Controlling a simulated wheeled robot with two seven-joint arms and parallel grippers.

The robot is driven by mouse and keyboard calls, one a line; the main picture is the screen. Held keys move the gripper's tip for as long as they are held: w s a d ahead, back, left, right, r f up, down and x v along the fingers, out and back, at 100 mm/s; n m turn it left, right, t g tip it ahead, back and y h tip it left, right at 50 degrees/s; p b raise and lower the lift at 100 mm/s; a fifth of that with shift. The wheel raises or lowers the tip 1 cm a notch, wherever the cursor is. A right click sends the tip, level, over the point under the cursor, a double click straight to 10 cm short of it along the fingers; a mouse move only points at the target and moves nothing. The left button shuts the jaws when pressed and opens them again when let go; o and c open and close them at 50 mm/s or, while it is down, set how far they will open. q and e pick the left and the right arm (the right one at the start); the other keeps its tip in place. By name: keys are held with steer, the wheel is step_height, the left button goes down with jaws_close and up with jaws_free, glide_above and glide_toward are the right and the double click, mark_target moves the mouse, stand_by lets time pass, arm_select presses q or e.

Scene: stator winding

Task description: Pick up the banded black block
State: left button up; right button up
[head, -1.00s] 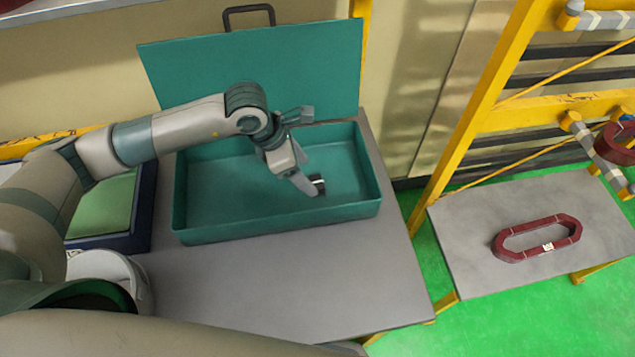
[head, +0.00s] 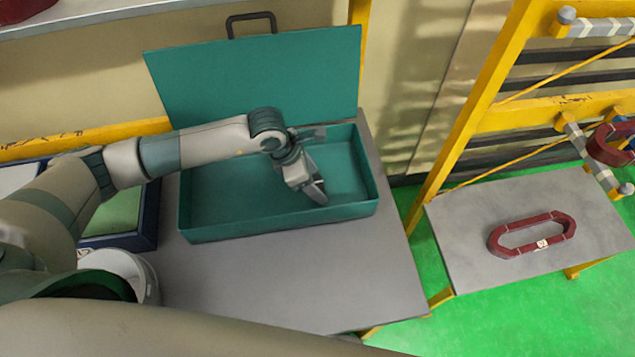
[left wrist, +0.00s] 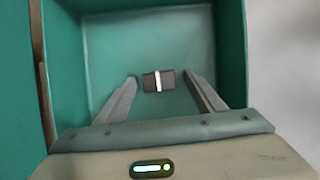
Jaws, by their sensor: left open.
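The banded black block (left wrist: 151,82) is dark with a white band and lies on the floor of the teal box (left wrist: 118,40) in the left wrist view. My left gripper (left wrist: 161,80) is open, with its fingers on either side of the block and apart from it. In the head view my left gripper (head: 319,196) points down inside the teal box (head: 222,232), right of its middle. There the block is hidden by the gripper. My right gripper is not in view.
The box's lid (head: 255,75) stands open behind it, and its walls surround the gripper. The box rests on a grey table (head: 290,285), clear in front. A dark red ring (head: 495,240) lies on a separate grey table (head: 590,235) at right.

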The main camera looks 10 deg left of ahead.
arm_select(q)
steer(key=shift+c, duration=0.2)
steer(key=c, duration=1.1)
steer(key=shift+r, duration=0.15)
steer(key=shift+r+b, duration=0.55)
steer(key=shift+b, duration=0.1)
step_height(320, 180, up, 2)
steer(key=shift+r+b, duration=0.1)
steer(key=shift+b, duration=0.7)
steer(key=shift+s+d+r+b, duration=0.8)
steer(key=shift+s+d+r, duration=0.35)
steer(key=shift+d, duration=0.5)
steer(key=shift+s+d+r+b, duration=0.85)
steer(key=shift+d+r, duration=0.5)
steer(key=shift+d, duration=0.35)
steer(key=shift+s+d+r+b, duration=0.7)
steer(key=shift+s+d+r, duration=0.5)
steer(key=shift+d, duration=0.45)
steer(key=shift+w, duration=0.1)
